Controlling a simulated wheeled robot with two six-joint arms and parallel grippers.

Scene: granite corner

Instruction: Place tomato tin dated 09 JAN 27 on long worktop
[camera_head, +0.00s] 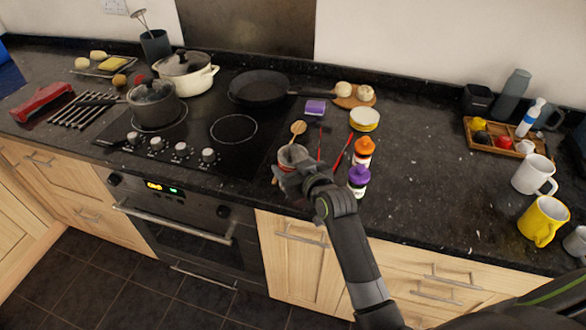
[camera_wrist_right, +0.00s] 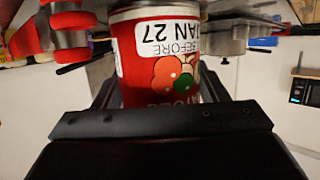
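The tomato tin (camera_head: 293,155) is at the front edge of the dark worktop (camera_head: 420,150), just right of the hob. In the right wrist view the red tin (camera_wrist_right: 165,75) fills the middle, with a white label reading "BEFORE" and "AN 27" upside down; the day is not visible. My right gripper (camera_head: 290,168) has its dark fingers on both sides of the tin and appears shut on it. I cannot tell whether the tin touches the worktop. My left gripper is not in view.
Orange-topped (camera_head: 363,152) and purple-topped (camera_head: 358,180) bottles stand right of the tin. A wooden spoon (camera_head: 298,128) and red-handled utensils (camera_head: 342,153) lie behind it. The hob (camera_head: 205,115) holds pots and a frying pan. Mugs (camera_head: 542,220) stand far right. Worktop between is clear.

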